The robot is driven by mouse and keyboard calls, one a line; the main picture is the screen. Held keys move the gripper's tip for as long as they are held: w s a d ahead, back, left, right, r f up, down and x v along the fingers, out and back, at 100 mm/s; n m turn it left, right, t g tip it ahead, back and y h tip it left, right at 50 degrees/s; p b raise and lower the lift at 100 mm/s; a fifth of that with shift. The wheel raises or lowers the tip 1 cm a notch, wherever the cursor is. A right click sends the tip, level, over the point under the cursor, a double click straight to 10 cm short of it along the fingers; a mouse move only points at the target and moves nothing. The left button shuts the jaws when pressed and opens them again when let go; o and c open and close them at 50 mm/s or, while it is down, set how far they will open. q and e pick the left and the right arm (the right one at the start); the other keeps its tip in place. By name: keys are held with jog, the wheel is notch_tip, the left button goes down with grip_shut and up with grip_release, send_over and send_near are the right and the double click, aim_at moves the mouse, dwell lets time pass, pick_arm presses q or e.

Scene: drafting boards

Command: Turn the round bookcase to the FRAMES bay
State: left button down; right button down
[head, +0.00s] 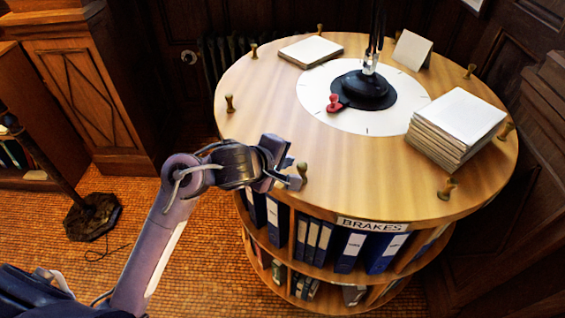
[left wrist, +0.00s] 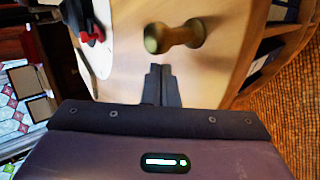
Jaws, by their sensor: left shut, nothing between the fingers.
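The round bookcase (head: 250,135) has a pale wooden top with several brass-coloured pegs around its rim and shelves of binders below. A BRAKES label (head: 372,225) is on its front edge, facing me; no FRAMES label can be read. A white disc (head: 390,122) with tick marks lies at the centre, with a red pointer (head: 334,103) at its left side. My left gripper (head: 296,180) is shut and empty at the near rim, beside a peg (head: 303,170). In the left wrist view the peg (left wrist: 174,37) stands just beyond the shut fingertips (left wrist: 160,72); contact cannot be told. My right gripper is not in view.
A black lamp base (head: 364,90) stands on the disc. A stack of papers (head: 455,125), a flat pad (head: 310,49) and a standing card (head: 412,50) are on the top. Dark panelling is close behind and at right. A dark stand base (head: 93,216) is on the floor at left.

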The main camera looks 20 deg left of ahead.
pick_arm(q)
jog(key=shift+f, duration=0.4)
